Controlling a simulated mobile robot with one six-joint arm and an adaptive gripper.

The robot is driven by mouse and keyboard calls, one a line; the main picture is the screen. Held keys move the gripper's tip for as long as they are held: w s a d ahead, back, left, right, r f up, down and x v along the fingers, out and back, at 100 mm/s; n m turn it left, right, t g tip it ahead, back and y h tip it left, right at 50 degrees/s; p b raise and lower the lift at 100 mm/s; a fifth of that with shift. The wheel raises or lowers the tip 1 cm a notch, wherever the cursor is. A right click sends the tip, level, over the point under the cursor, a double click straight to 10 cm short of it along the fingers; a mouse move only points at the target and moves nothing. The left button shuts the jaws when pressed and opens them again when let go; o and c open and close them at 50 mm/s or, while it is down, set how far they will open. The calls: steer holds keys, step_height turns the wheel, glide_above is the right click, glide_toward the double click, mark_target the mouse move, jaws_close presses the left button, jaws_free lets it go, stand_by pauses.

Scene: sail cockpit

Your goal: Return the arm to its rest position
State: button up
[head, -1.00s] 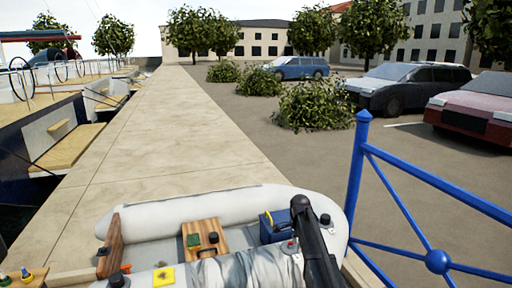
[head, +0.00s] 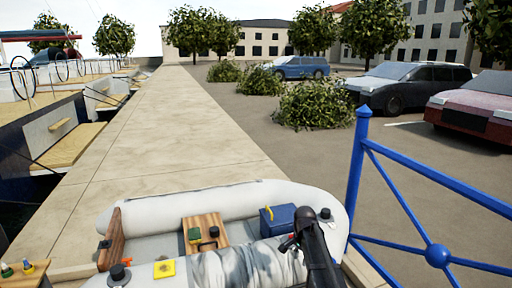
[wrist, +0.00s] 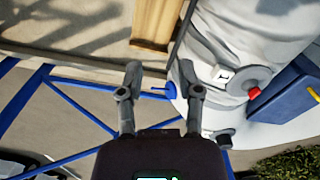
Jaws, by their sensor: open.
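My gripper (wrist: 160,76) is open in the wrist view, its two grey fingers apart with nothing between them. It hangs beside the grey-white inflatable boat (wrist: 228,45), with blue railing bars and pavement behind the fingers. In the head view, my dark arm (head: 318,258) is folded low over the front right part of the inflatable boat (head: 175,208). The fingers cannot be made out clearly there.
A blue box (head: 278,221), a wooden board (head: 205,233) and a yellow square (head: 164,268) are in or on the boat. A blue railing (head: 400,195) stands close on the right. The stone quay (head: 165,130) ahead is clear. Small items sit on a wooden ledge (head: 25,274) at lower left.

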steer(key=s+f+n+b, duration=0.4)
steer(key=s+n, duration=0.1)
steer(key=s, duration=0.6)
steer(key=s+f+n+b, duration=0.35)
steer(key=s+n, duration=0.25)
steer(key=s, duration=0.5)
step_height(320, 180, up, 15)
steer(key=p, duration=1.5)
steer(key=shift+d+p, duration=0.15)
steer(key=shift+p, duration=0.15)
